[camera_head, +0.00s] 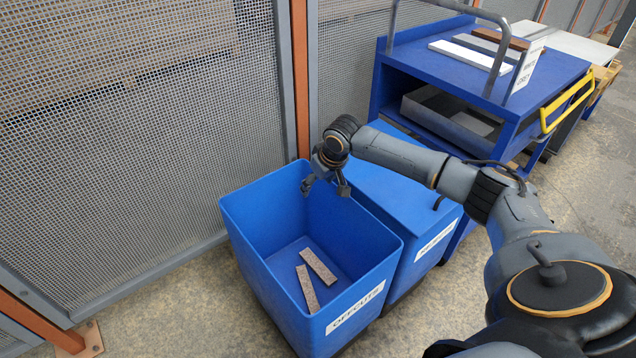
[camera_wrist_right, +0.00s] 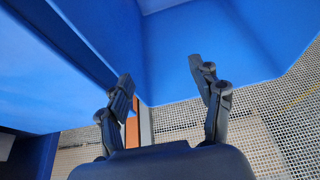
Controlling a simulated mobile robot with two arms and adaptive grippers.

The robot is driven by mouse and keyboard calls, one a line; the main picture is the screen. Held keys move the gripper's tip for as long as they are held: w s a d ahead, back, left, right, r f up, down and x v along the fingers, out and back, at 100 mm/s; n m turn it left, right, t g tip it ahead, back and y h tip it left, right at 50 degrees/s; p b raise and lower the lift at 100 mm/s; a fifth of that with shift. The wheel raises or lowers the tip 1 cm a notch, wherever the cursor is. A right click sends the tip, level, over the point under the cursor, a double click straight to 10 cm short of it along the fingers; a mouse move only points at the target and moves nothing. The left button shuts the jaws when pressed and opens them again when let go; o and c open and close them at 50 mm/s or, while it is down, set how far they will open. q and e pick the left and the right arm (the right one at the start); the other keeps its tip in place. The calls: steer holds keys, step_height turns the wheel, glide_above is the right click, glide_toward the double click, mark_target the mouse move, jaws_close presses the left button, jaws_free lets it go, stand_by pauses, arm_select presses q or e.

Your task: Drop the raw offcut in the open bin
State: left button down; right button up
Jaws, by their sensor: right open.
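The open blue bin (camera_head: 236,215) stands on the floor by the mesh fence, with a label that reads "OFFCUTS" on its front. Two brownish speckled offcuts lie on its floor: one offcut (camera_head: 319,266) and another offcut (camera_head: 307,289) to its left. My right gripper (camera_head: 325,188) is open and empty over the back of the bin, near the rim. In the right wrist view its two fingers (camera_wrist_right: 165,95) are spread apart with nothing between them, and blue bin walls (camera_wrist_right: 215,40) show beyond. My left gripper is not in view.
A lidded blue bin (camera_head: 375,185) stands right beside the open one. A blue cart (camera_head: 415,62) with several boards on top and a yellow handle (camera_head: 568,100) stands at the back right. The mesh fence (camera_head: 130,130) closes off the left and back.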

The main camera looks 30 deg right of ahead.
steer(key=shift+r, duration=0.1)
steer(key=v, duration=1.1)
steer(key=shift+s+r, duration=0.15)
steer(key=shift+r, duration=0.25)
